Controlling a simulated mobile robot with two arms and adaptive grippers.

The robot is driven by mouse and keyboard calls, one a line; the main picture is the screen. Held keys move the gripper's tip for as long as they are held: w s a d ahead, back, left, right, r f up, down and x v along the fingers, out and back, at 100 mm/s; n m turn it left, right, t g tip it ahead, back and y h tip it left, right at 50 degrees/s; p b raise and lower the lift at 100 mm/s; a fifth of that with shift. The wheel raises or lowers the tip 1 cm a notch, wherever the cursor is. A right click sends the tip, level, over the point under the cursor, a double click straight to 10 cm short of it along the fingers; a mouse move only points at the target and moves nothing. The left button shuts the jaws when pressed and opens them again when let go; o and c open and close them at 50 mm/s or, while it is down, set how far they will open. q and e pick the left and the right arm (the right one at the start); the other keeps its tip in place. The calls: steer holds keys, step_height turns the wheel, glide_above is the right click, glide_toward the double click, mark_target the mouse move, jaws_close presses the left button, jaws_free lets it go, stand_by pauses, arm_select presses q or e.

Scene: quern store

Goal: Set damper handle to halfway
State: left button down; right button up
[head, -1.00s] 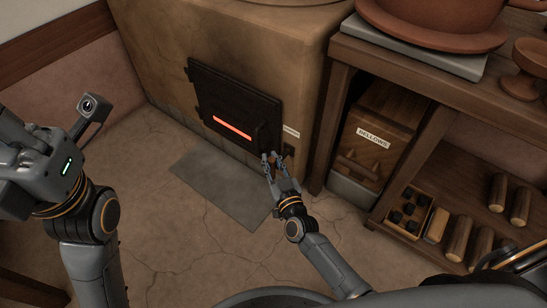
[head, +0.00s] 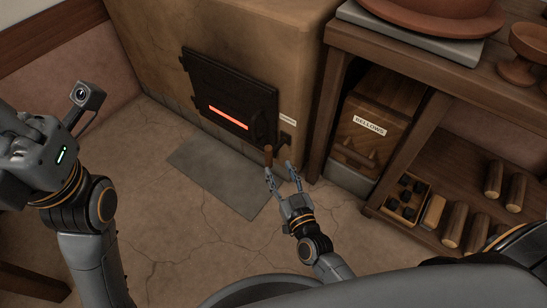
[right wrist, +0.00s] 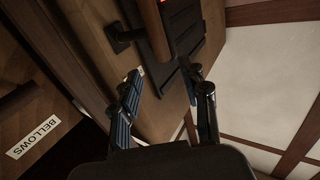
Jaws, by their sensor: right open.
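The damper handle is a short brown wooden grip (head: 268,156) on a dark bracket (head: 285,141) at the lower right of the kiln front. In the right wrist view the wooden grip (right wrist: 153,30) is at the top, with its dark bracket (right wrist: 119,38) to its left. My right gripper (head: 279,168) is open and empty just below the handle. In the right wrist view its fingers (right wrist: 166,92) are spread, with the grip beyond their tips. My left wrist is at the left edge of the head view; its fingers do not show.
The kiln door (head: 232,95) is shut, with a glowing red slot. A grey plate (head: 220,172) lies on the floor before it. A wooden bench (head: 338,75) with a box marked BELLOWS (head: 372,122) stands to the right. Cracked floor is clear in front.

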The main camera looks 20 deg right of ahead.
steer(key=shift+s+d, duration=0.15)
steer(key=shift+s, duration=1.6)
